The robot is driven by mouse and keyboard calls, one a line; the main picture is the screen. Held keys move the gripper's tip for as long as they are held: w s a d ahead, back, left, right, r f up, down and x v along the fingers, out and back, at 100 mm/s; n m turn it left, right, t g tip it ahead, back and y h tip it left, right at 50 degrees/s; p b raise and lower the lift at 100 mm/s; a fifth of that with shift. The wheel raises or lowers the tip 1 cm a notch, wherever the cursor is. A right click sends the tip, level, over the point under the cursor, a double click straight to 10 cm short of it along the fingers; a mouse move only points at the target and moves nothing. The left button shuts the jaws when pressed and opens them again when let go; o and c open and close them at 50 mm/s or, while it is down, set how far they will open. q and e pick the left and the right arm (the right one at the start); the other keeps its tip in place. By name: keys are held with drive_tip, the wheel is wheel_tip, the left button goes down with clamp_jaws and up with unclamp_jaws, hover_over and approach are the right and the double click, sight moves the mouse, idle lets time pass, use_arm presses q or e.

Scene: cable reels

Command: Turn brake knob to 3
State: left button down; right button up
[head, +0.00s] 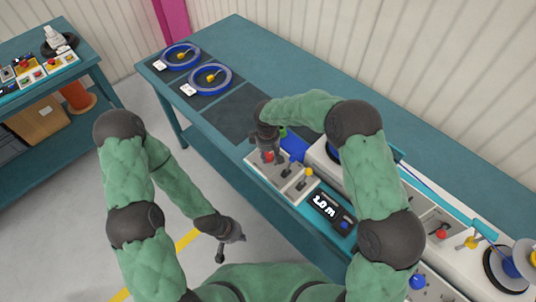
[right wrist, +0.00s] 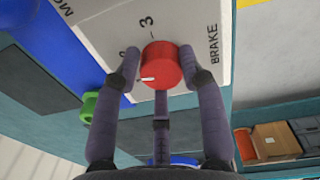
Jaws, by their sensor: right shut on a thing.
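The red brake knob (right wrist: 163,70) sits on a light panel (right wrist: 100,27) marked BRAKE in the right wrist view. The 3 stands just above the knob; another numeral is partly hidden by the left finger. The knob's white mark points to the lower left, away from the 3. My right gripper (right wrist: 161,75) is shut on the knob, with fingers on both sides. In the head view my right gripper (head: 266,148) is over the panel's far left end, where the knob (head: 268,156) is partly visible. My left gripper (head: 231,240) hangs empty over the floor; its jaw opening is unclear.
Levers (head: 287,170) and a dark display (head: 325,208) stand right of the knob. Two blue reels (head: 210,79) lie on mats at the bench's far left. A green part (right wrist: 88,107) is beside the panel. Another bench (head: 60,95) stands left across open floor.

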drive_tip(key=m, duration=0.2)
drive_tip(key=m+b, duration=0.1)
drive_tip(key=shift+s+d+f+m, duration=0.1)
drive_tip(key=shift+s+f+m, duration=0.2)
drive_tip(key=shift+m, duration=0.1)
drive_tip(key=m+b, duration=0.1)
drive_tip(key=m, duration=0.3)
drive_tip(key=shift+m, duration=0.3)
drive_tip(key=m+b, duration=0.1)
drive_tip(key=m, duration=0.2)
drive_tip(key=shift+s+g, duration=0.1)
drive_tip(key=shift+g, duration=0.2)
drive_tip(key=shift+a+m, duration=0.15)
drive_tip(key=shift+m, duration=0.85)
drive_tip(key=shift+a+m, duration=0.1)
drive_tip(key=shift+m, duration=0.9)
drive_tip(key=o, duration=1.1)
drive_tip(key=shift+a, duration=0.1)
drive_tip(key=shift+r, duration=0.15)
